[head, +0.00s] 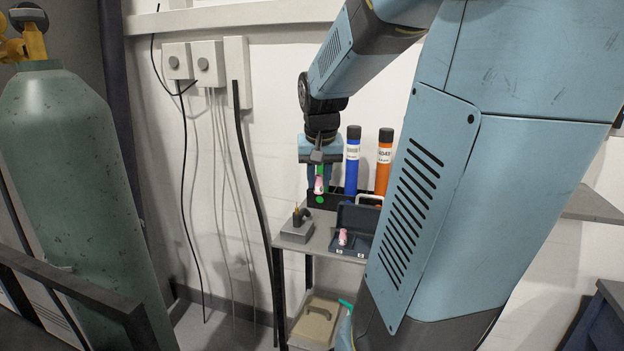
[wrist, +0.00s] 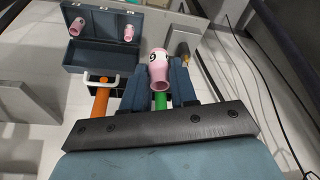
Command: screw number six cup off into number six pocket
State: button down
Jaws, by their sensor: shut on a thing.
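My gripper (head: 319,181) is shut on a pink cup (wrist: 157,75), which sits between the fingers (wrist: 159,60) in the wrist view. The cup has a dark round mark with a character that I cannot read surely. In the head view the held cup (head: 319,186) hangs above the shelf. The jig (head: 297,231), a small grey block with a torch head, stands below and left of my gripper. The open blue-grey box (head: 360,220) is below and right, with a pink cup (head: 343,237) in it. The wrist view shows two pink cups in the box (wrist: 76,27) (wrist: 130,33); pocket numbers are unreadable.
A blue tube (head: 352,165) and an orange tube (head: 384,165) stand upright in a dark holder behind the box. Something green shows behind my gripper. A green gas cylinder (head: 80,180) stands at left. Cables hang on the wall. A tan case (head: 318,318) lies below.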

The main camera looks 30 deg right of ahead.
aim_at(320, 176)
jog(key=shift+s+r, duration=0.1)
jog(key=shift+s, duration=0.1)
jog(key=shift+s+n, duration=0.15)
jog(key=shift+n, duration=0.65)
jog(key=n+y, duration=0.1)
jog(key=n, duration=0.4)
jog(key=shift+y, duration=0.4)
jog(key=shift+n+y, duration=0.6)
jog(key=shift+n, duration=1.7)
jog(key=shift+r, duration=0.1)
jog(key=shift+r, duration=2.35)
